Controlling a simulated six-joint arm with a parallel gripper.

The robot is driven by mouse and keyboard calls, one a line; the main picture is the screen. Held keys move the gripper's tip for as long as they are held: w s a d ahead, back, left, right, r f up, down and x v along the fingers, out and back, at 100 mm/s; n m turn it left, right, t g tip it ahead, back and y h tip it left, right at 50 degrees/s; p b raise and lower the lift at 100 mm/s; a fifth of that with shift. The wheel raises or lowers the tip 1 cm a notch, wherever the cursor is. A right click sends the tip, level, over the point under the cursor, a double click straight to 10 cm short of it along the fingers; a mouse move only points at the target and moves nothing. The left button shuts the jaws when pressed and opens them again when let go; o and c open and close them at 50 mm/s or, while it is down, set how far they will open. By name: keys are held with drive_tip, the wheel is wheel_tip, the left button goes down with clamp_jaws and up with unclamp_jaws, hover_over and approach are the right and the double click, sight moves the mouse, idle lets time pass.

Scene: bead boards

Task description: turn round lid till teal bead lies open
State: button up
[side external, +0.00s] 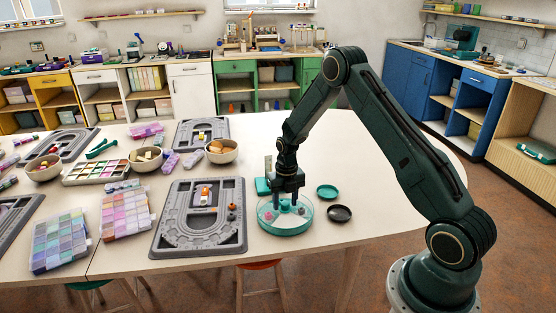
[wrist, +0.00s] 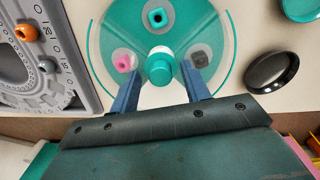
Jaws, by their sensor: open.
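The round dish (side external: 285,229) is teal with a clear round lid, on the table below my gripper. In the wrist view a teal knob (wrist: 160,70) with a white collar stands at the lid's centre. I cannot tell exactly where the lid's opening lies. My gripper (side external: 287,204) is open and points down, one finger on each side of the knob, apart from it.
A black dish (side external: 340,213) and a small teal dish (side external: 327,191) lie right of the round dish. A grey bead board (side external: 170,243) with an orange bead (wrist: 27,32) is close at left. A teal block (side external: 262,186) sits behind. The table's front edge is near.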

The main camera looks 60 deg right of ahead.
sight(286, 202)
drive_tip(key=shift+r, duration=0.1)
wheel_tip(286, 202, up, 14)
drive_tip(key=shift+f, duration=0.2)
idle(0.5)
drive_tip(key=shift+s, duration=0.1)
drive_tip(key=s+a+r+m+t, duration=0.1)
drive_tip(key=s+a+r+m, duration=0.55)
drive_tip(key=r, duration=0.25)
drive_tip(key=s+a+r+m+t, duration=0.2)
drive_tip(key=s+a+r+m, duration=0.3)
drive_tip(key=r+m, duration=0.3)
drive_tip(key=s+a+r+m+t, duration=0.1)
drive_tip(key=s+a+m, duration=0.2)
drive_tip(key=s+m, duration=0.4)
drive_tip(key=s+a+r+m+t, duration=0.1)
drive_tip(key=s+a+m, duration=0.2)
drive_tip(key=s+m, duration=0.4)
drive_tip(key=shift+s+a+r, duration=0.15)
drive_tip(key=shift+s+a, duration=0.15)
drive_tip(key=shift+s, duration=0.75)
